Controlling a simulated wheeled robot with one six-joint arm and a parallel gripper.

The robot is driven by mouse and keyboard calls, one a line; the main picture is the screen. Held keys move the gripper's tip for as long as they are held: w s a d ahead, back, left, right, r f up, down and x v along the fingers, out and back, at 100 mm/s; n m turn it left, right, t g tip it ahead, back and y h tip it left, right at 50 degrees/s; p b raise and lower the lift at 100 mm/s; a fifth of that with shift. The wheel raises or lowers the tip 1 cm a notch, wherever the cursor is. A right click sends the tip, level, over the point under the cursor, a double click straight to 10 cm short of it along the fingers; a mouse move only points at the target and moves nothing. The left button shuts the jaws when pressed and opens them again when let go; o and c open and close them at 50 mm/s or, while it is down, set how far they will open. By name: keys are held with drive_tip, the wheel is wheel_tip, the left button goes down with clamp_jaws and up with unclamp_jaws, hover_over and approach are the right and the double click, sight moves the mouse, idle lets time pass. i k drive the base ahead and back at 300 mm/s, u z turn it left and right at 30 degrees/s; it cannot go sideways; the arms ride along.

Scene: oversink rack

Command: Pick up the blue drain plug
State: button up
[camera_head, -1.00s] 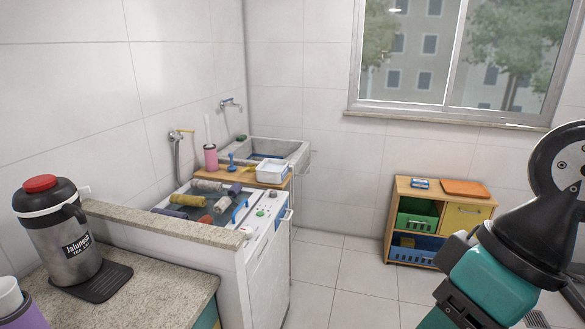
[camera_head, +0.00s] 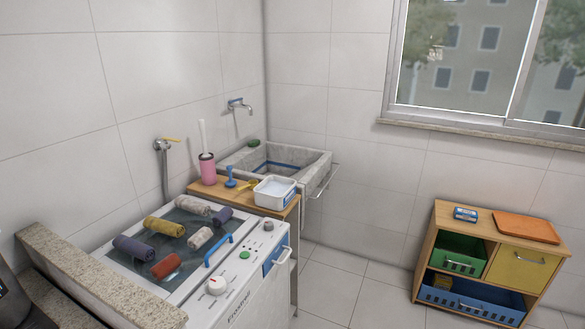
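A small blue object with an upright knob, which looks like the blue drain plug (camera_head: 230,177), stands on the wooden board (camera_head: 213,190) between the washing machine and the sink. It is just right of a pink cup (camera_head: 207,168) holding a white-handled brush. A white tub (camera_head: 274,191) stands to its right, with a small yellow item (camera_head: 249,185) between them. The stone sink (camera_head: 310,160) is behind, with blue showing around its basin.
The washing machine (camera_head: 268,238) stands in front of the board, with several rolled cloths and a blue handle on its lid. A low stone-topped wall (camera_head: 95,280) is at lower left. A wooden cabinet (camera_head: 425,258) stands at right; the floor (camera_head: 350,285) between is clear.

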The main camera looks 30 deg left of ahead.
sight(232, 184)
drive_tip(key=z, duration=0.1)
drive_tip(key=i, duration=1.85)
drive_tip(key=u, duration=0.55)
drive_tip(key=i, duration=0.9)
drive_tip(key=u, duration=1.55)
drive_tip(key=i, duration=0.8)
drive_tip(key=u, duration=0.8)
